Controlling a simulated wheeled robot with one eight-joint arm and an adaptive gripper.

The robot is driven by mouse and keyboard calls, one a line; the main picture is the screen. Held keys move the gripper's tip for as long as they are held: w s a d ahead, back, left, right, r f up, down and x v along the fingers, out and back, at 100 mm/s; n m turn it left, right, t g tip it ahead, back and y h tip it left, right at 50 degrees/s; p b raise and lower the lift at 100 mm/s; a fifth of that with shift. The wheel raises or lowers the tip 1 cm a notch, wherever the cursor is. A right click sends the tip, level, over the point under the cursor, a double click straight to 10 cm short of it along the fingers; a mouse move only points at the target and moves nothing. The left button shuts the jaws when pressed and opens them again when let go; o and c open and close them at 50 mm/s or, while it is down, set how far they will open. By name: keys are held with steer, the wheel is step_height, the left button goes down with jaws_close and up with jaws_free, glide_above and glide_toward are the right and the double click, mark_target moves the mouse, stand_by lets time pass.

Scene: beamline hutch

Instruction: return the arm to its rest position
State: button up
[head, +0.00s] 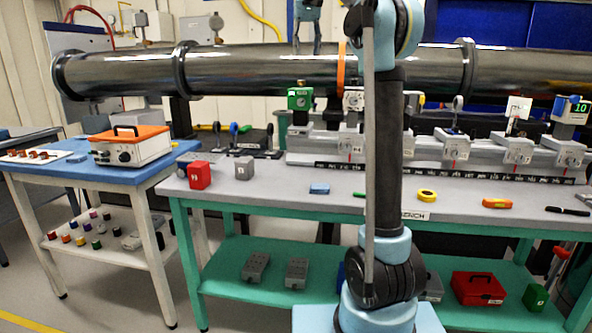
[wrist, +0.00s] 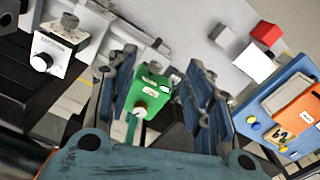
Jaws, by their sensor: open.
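My gripper (wrist: 160,72) is open, its two blue ridged fingers apart. In the wrist view a green box with a white knob (wrist: 151,95) shows between and beyond the fingers. In the head view the same green box (head: 300,98) stands on the rail at the back of the bench, upright. My gripper (head: 307,32) hangs above it at the top edge, in front of the large dark pipe, with a gap to the box. It holds nothing that I can see. My arm (head: 384,150) rises upright in the middle and hides part of the bench.
The dark pipe (head: 250,72) runs across behind the bench. Several white carriages (head: 453,146) stand along the rail. A red block (head: 199,175) and a grey block (head: 244,169) sit at the bench's left. An orange-topped case (head: 130,147) is on the blue table.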

steer(key=s+d+f+t, duration=0.1)
steer(key=s+d+f, duration=0.4)
steer(key=s+f, duration=0.45)
steer(key=s+d+f, duration=0.5)
steer(key=s+f, duration=0.3)
steer(key=f, duration=0.3)
steer(key=s+d+f, duration=0.1)
steer(key=s+f, duration=0.5)
steer(key=f, duration=0.4)
steer(key=s+d+f+m, duration=0.1)
steer(key=s+d+f, duration=0.1)
steer(key=s+f, duration=0.5)
steer(key=s+d+f+t, duration=0.1)
steer(key=s+f, duration=0.6)
steer(key=f, duration=0.8)
steer(key=shift+s+d+f, duration=0.2)
steer(key=shift+d, duration=0.3)
steer(key=shift+w+f, duration=0.2)
steer(key=shift+w, duration=0.25)
